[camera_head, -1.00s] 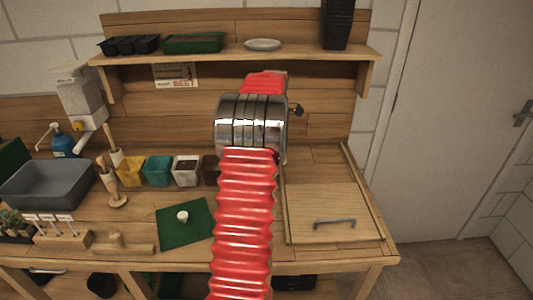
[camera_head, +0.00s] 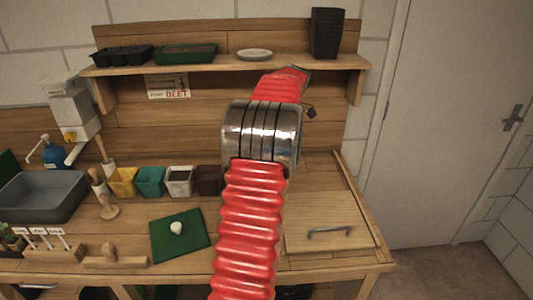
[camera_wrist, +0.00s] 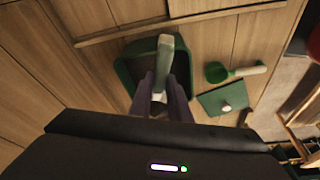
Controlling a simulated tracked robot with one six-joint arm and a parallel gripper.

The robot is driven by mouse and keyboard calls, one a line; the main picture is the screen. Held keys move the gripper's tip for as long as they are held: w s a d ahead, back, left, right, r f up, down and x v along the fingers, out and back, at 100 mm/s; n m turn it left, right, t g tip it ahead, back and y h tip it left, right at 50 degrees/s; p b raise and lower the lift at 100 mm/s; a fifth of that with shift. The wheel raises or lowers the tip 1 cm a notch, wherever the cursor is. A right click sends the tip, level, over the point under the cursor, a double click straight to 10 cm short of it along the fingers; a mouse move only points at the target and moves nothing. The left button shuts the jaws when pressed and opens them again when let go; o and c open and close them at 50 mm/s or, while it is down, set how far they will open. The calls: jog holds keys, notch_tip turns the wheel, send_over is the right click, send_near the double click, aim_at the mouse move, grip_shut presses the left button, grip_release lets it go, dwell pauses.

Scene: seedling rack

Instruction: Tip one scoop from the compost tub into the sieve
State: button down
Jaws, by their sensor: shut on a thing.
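In the wrist view my gripper (camera_wrist: 161,100) is shut on a pale, green-tinted tool (camera_wrist: 166,48), which looks like the scoop's handle. It hangs over a green tub (camera_wrist: 123,72) with a dark inside, which looks like the compost tub. The far end of the tool and any load on it cannot be made out. A small round green thing with a white handle (camera_wrist: 217,72) lies to the right of the tub; I cannot tell if it is the sieve. In the head view my arm hides my gripper and the tub.
A green mat (camera_head: 165,243) bears a small white object (camera_head: 176,228); the mat also shows in the wrist view (camera_wrist: 209,105). Colored pots (camera_head: 151,181), a grey basin (camera_head: 40,196) and a wooden dibber (camera_head: 104,197) stand left. A lid with handle (camera_head: 320,217) lies right.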

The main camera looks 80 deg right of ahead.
jog(key=shift+s+r+t, duration=0.25)
jog(key=shift+r, duration=0.5)
jog(key=shift+s+r+t, duration=0.2)
jog(key=shift+r+t, duration=0.05)
jog(key=shift+r, duration=0.45)
jog(key=c, duration=2.3)
grip_release()
grip_shut()
